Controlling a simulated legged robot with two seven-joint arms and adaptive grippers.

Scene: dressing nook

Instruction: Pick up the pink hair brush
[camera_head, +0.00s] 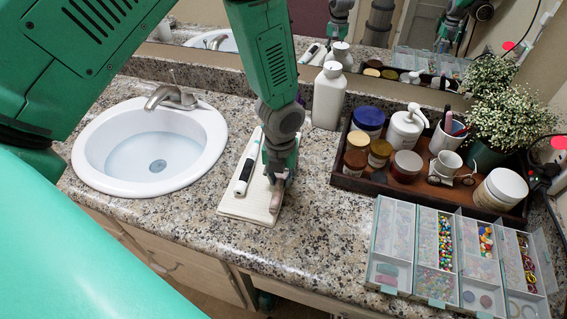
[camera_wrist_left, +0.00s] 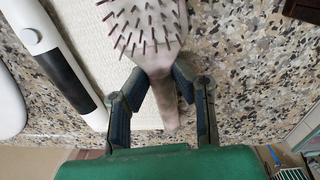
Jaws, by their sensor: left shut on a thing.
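The pink hair brush (camera_wrist_left: 147,28) lies over the folded cream cloth with its bristles facing the wrist camera. Its pale handle (camera_wrist_left: 166,102) points toward my left gripper (camera_wrist_left: 157,76), whose two fingers are closed on the neck from both sides. In the head view, the left gripper (camera_head: 275,179) points down at the right side of the cloth (camera_head: 235,207). Only a small part of the brush (camera_head: 277,197) shows there; the arm hides the rest. I cannot tell whether the brush still touches the cloth.
A white and black electric toothbrush (camera_head: 246,167) lies on the cloth, left of the brush. A sink (camera_head: 95,176) is at left. A white bottle (camera_head: 328,98), a dark tray (camera_head: 347,183) of jars and an open bead organizer (camera_head: 393,232) stand right. Front counter is clear.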

